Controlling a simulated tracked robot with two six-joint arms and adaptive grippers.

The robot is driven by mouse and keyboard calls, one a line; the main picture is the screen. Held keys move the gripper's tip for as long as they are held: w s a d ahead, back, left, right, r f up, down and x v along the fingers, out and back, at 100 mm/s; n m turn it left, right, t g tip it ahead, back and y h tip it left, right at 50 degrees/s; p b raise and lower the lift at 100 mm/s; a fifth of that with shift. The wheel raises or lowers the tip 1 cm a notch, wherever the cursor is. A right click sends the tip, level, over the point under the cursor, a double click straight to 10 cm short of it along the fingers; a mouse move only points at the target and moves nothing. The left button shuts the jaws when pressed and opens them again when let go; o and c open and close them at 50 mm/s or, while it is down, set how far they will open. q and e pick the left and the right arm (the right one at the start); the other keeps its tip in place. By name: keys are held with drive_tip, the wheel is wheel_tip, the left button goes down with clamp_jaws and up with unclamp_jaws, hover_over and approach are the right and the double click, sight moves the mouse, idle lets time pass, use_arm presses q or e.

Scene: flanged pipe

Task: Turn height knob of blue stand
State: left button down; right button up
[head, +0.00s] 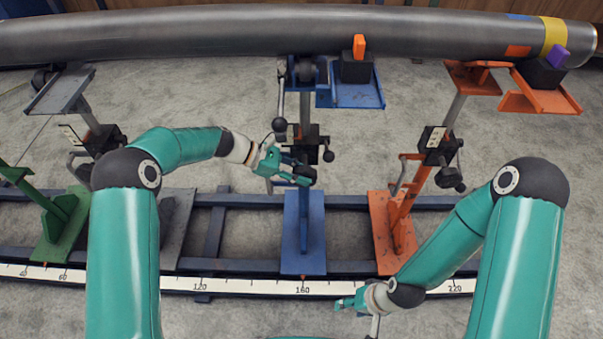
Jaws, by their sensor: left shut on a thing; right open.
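The blue stand (304,232) stands upright on the rail in the middle, its post rising through a black clamp block to a blue head under the pipe. My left gripper (297,171) is at the front of this post, just below the block, and is shut on the height knob there. The fingers cover most of the knob. A lever with a black ball (280,125) hangs left of the block, and another black ball (328,156) shows at its right. My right gripper (352,304) is low at the front, open and apart from the stands.
A long grey pipe (200,32) spans the top. An orange stand (393,225) is to the right; a grey stand (175,225) and a green stand (57,225) are to the left. A white scale (250,287) runs along the rail's front.

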use_arm(q)
drive_tip(key=c, duration=0.9)
unclamp_jaws()
drive_tip(key=shift+a, duration=0.1)
drive_tip(key=v, duration=1.2)
drive_tip(key=shift+f, duration=0.1)
